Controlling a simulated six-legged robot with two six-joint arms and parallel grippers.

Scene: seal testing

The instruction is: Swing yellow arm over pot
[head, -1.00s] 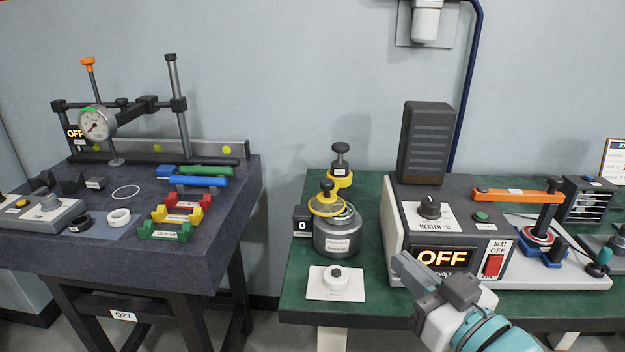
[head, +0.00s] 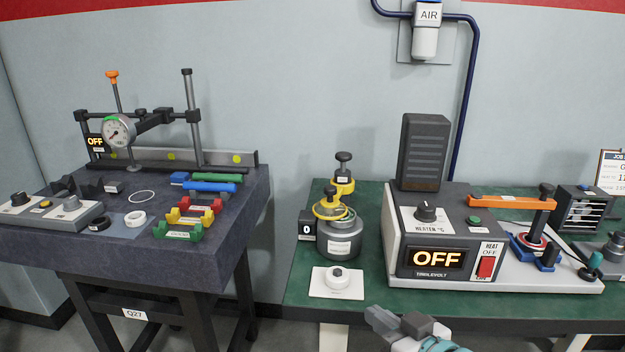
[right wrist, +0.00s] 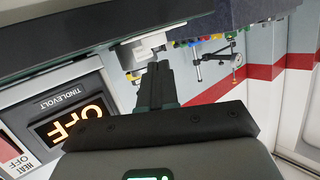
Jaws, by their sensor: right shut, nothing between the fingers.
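The grey pot (head: 341,243) stands on the green bench, left of the heater box, with a white label on its front. The yellow arm (head: 344,187) stands at its back under a black knob, and a yellow ring-shaped part (head: 326,211) with another dark knob lies at the pot's top, toward the left. How far it covers the opening is hard to tell. My right gripper (head: 374,317) is shut and empty at the bench's front edge, right of and nearer than the pot. Its fingers (right wrist: 158,85) also show in the right wrist view. My left gripper is out of view.
A white pad with a round white piece (head: 338,281) lies in front of the pot. A counter reading 0 (head: 306,225) sits left of it. The heater box (head: 440,240), its display reading OFF, blocks the right side. An orange lever (head: 510,203) stands beyond.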

